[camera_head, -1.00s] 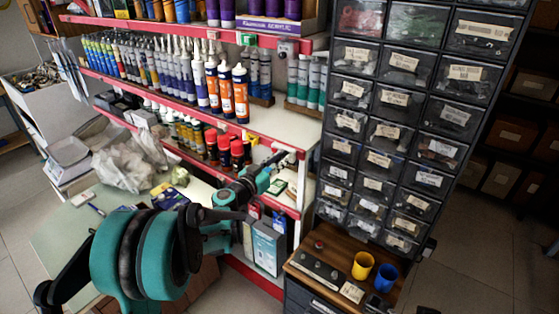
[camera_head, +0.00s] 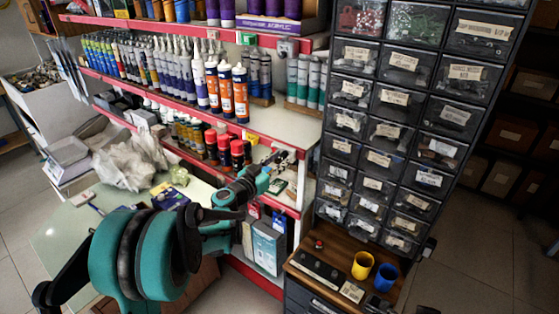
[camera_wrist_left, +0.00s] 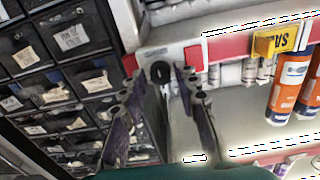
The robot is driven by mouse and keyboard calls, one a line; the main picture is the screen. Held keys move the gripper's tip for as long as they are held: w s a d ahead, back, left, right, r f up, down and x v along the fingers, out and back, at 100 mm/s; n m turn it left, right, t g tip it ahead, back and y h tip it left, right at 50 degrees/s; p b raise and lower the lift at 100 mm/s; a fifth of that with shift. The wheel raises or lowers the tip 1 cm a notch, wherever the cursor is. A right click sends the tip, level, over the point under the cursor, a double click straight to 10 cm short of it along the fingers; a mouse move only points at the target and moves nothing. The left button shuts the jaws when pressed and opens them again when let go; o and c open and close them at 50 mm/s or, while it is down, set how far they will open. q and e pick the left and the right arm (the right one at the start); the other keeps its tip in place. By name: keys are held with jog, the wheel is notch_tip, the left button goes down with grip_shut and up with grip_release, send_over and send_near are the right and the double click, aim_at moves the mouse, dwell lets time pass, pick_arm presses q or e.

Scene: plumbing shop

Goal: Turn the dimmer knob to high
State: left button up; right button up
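A dark round knob (camera_wrist_left: 160,73) sits on a pale plate at the end of the red shelf edge in the left wrist view. My left gripper (camera_wrist_left: 156,67) is open, with one finger on each side of the knob. I cannot tell whether either finger touches it. In the head view my left gripper (camera_head: 284,158) reaches the right end of the middle shelf's edge and hides the knob there. The knob's setting cannot be read. My right gripper is not in view.
A tall drawer cabinet (camera_head: 385,150) stands just right of the shelf end. Orange tubes (camera_head: 240,95) stand on the shelf near a yellow tag (camera_wrist_left: 275,40). Below are a wooden counter (camera_head: 335,295), a yellow cup (camera_head: 362,265) and a blue cup (camera_head: 385,277).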

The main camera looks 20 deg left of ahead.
pick_arm(q)
jog(key=v, duration=1.1)
jog(key=shift+s, duration=0.4)
jog(key=shift+a, duration=0.1)
jog(key=s+d+f+g, duration=0.4)
jog(key=s+d+g, duration=0.2)
jog(key=s+d, duration=0.5)
jog(key=s+a+f+n+g+y, duration=0.1)
jog(key=s+f+n+g+y, duration=0.1)
jog(key=s, duration=0.5)
jog(key=s+a+f+n+g+y, duration=0.1)
jog(key=s+a+f+n+y, duration=0.1)
jog(key=s, duration=0.5)
jog(key=shift+s+a+f+g+y, duration=0.35)
jog(key=shift+f+y, duration=0.4)
jog(key=shift+y, duration=0.35)
jog(key=shift+w, duration=0.1)
